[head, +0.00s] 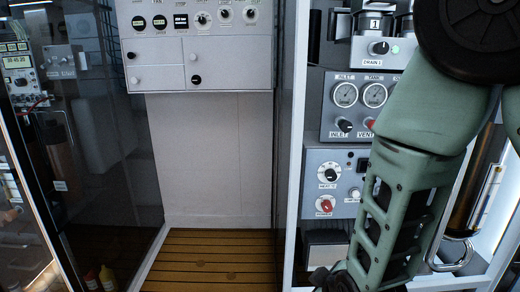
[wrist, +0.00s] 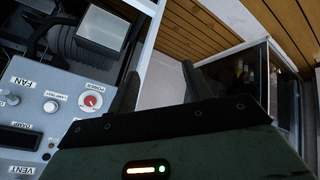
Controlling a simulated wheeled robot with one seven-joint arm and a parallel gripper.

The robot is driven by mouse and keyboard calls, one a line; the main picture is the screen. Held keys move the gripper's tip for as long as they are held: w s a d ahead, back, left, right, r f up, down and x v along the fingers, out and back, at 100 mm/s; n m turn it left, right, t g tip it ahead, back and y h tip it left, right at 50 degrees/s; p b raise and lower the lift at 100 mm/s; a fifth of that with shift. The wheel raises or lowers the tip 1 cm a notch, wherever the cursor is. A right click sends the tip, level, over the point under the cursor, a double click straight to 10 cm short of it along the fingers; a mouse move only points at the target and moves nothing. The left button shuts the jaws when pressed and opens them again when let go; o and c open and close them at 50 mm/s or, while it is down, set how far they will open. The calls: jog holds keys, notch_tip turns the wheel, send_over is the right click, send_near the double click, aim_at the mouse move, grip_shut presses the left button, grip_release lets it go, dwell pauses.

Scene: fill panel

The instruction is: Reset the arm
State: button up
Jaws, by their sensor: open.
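My green arm hangs down the right side of the head view, its lower end reaching the bottom edge. My gripper (wrist: 157,88) shows in the wrist view as two dark fingers standing apart, with nothing visible between them. The gripper is open and clear of the panel knobs. In the head view the end of my arm is cut off by the bottom edge, so the fingers are not clear there. A grey control box with a red POWER knob (wrist: 91,101) lies left of the fingers in the wrist view, seen upside down.
In the head view, a gauge panel (head: 329,118) with INLET and VENT knobs sits beside my arm, above a box with a heater knob (head: 328,173). A white frame post (head: 291,150) stands left of them. The slatted wooden floor (head: 210,262) is open at the middle.

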jog(key=s+d+r+m+g, duration=0.1)
jog(key=s+r+g, duration=0.3)
jog(key=s+r, duration=0.4)
jog(key=s+r+g, duration=0.3)
jog(key=s+r, duration=0.2)
jog(key=s, duration=0.5)
notch_tip(320, 180, up, 22)
jog(key=p, duration=2.1)
jog(key=shift+s+d+g+h+p, duration=0.25)
jog(key=shift+s+g+h+p, duration=0.05)
jog(key=shift+s+h+p, duration=0.1)
